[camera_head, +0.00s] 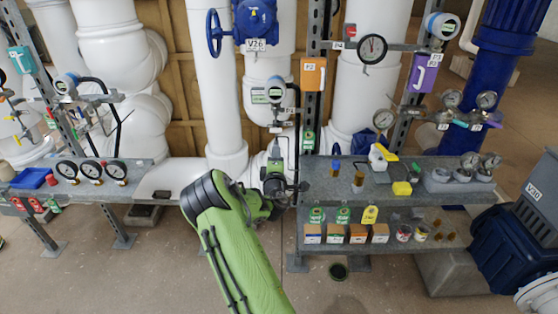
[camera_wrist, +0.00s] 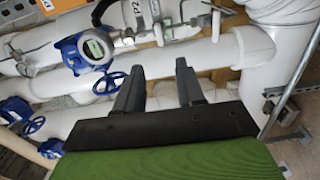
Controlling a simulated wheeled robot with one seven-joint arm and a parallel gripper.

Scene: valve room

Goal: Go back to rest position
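My green arm reaches up from the bottom middle of the head view and bends at a dark elbow. My gripper (camera_wrist: 158,78) shows in the wrist view with its two dark fingers apart and nothing between them. White pipe shows behind the gap. In the head view the gripper end is small and dark, in front of the white pipes near the left end of the right-hand shelf; its fingers are hard to make out there. I cannot tell its exact distance from the pipes and shelf.
A grey shelf (camera_head: 318,190) with gauges and small parts stands right of my arm. A left shelf (camera_head: 135,172) holds several gauges. A blue valve (camera_head: 256,18) is above, and a transmitter (camera_wrist: 92,48) shows in the wrist view. The floor (camera_head: 110,275) at front left is clear.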

